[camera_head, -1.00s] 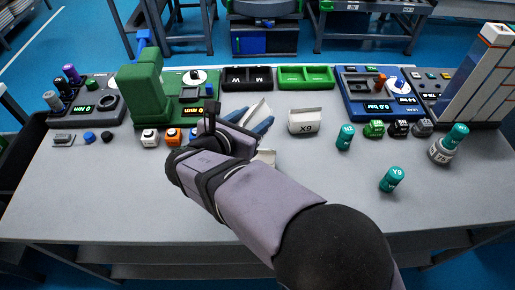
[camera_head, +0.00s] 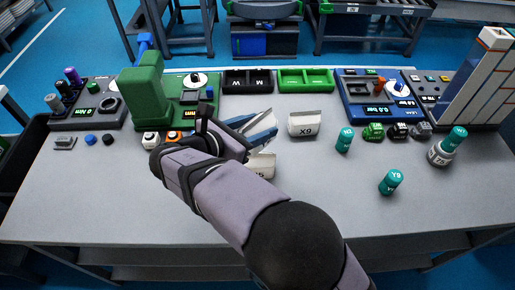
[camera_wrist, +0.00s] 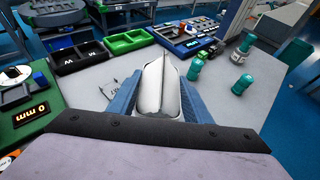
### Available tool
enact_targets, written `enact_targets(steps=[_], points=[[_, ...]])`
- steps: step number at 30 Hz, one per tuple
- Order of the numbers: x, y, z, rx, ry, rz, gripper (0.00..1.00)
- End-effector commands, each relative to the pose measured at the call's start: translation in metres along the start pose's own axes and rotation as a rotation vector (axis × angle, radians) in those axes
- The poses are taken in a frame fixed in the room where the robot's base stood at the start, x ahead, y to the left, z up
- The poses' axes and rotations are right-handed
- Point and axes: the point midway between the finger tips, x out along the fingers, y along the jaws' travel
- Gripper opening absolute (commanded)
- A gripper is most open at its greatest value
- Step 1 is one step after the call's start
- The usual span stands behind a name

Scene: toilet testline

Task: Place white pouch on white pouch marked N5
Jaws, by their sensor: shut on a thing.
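My gripper (camera_wrist: 160,95) has blue fingers and is shut on a white pouch (camera_wrist: 161,82), which stands lengthwise between them in the wrist view. In the head view the held pouch (camera_head: 262,125) shows partly beyond my wrist, above the table. Another white pouch (camera_head: 262,166) sits on the table just below and in front of the gripper. My arm hides part of it, and only a "5" of its mark is readable. The held pouch is higher than this pouch; contact between them cannot be told.
A white pouch marked X9 (camera_head: 305,125) stands to the right of the gripper. The front table area is clear.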

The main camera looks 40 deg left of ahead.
Motion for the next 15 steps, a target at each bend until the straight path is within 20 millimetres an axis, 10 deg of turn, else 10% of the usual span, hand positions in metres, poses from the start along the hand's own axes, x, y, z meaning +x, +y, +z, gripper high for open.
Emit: enact_targets(steps=[15], points=[[0.015,0.000,-0.037,0.000,0.000,0.001,0.22]])
